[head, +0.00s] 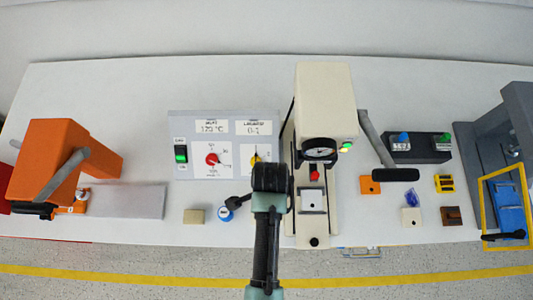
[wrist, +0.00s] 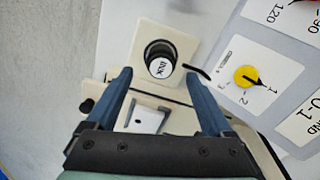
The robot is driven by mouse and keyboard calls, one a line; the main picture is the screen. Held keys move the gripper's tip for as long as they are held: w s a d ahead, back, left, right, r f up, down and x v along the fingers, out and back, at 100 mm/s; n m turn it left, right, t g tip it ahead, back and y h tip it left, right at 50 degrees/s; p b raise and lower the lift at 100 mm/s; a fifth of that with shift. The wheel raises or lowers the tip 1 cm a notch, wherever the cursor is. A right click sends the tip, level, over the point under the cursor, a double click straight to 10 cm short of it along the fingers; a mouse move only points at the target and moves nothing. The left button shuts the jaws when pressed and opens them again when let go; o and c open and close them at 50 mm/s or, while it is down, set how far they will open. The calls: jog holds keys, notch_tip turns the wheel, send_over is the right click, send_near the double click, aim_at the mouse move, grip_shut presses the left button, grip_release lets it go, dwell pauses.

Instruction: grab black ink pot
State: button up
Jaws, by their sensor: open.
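In the wrist view the black ink pot (wrist: 160,62) is round, with a white top lettered INK. It sits on a cream square plate (wrist: 184,38). My gripper (wrist: 158,74) is open, with its two blue fingers apart on either side of the pot's near side. The space between the fingers is empty at the near end; whether the tips are level with the pot is unclear.
The cream press (head: 324,95) with a gauge stands right of the gripper. A grey control panel (head: 185,122) with a yellow knob (wrist: 246,77) is on its left. An orange machine (head: 48,150) stands far left.

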jog(key=shift+a+f, duration=0.15)
jog(key=shift+f, duration=0.9)
jog(key=shift+a+f, duration=0.15)
jog(key=shift+f, duration=0.85)
grip_shut()
